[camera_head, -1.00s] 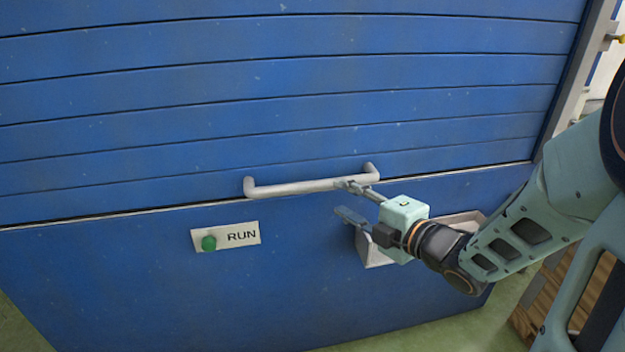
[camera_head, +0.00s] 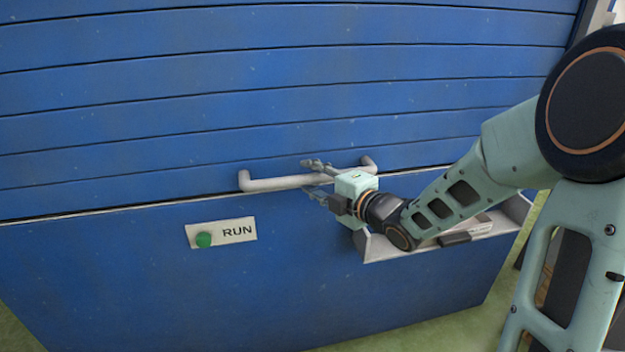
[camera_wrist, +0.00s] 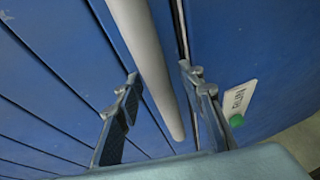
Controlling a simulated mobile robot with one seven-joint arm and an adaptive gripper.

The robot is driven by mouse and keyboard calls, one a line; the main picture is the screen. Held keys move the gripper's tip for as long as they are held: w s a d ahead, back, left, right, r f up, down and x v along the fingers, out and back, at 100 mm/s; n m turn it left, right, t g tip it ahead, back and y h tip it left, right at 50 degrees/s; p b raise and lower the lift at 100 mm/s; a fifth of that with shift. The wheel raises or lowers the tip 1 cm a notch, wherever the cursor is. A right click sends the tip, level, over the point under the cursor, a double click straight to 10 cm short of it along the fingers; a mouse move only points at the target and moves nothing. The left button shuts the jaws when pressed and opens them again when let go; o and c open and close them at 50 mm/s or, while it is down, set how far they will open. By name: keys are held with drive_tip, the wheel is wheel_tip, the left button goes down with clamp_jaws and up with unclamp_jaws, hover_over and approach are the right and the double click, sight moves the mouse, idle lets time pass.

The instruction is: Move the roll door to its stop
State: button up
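The blue slatted roll door (camera_head: 250,100) fills the upper part of the head view, its lower edge meeting a blue lower panel. A light grey bar handle (camera_head: 275,184) is fixed near the door's bottom edge. My gripper (camera_head: 314,178) is at the right half of the handle. In the wrist view, the two fingers of my gripper (camera_wrist: 160,95) stand apart on either side of the handle bar (camera_wrist: 150,75), with gaps visible. The fingers are open around the bar and do not appear to press on it.
A RUN plate (camera_head: 221,233) with a green button (camera_head: 204,240) sits on the lower panel (camera_head: 200,300), left below the handle. A grey tray (camera_head: 400,250) holding a dark object juts out below my wrist at right.

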clamp_jaws()
idle(0.3)
wheel_tip(320, 180, up, 44)
drive_tip(key=p, duration=3)
drive_tip(key=shift+r, duration=0.25)
unclamp_jaws()
drive_tip(key=shift+f, duration=0.1)
drive_tip(key=shift+f, duration=0.1)
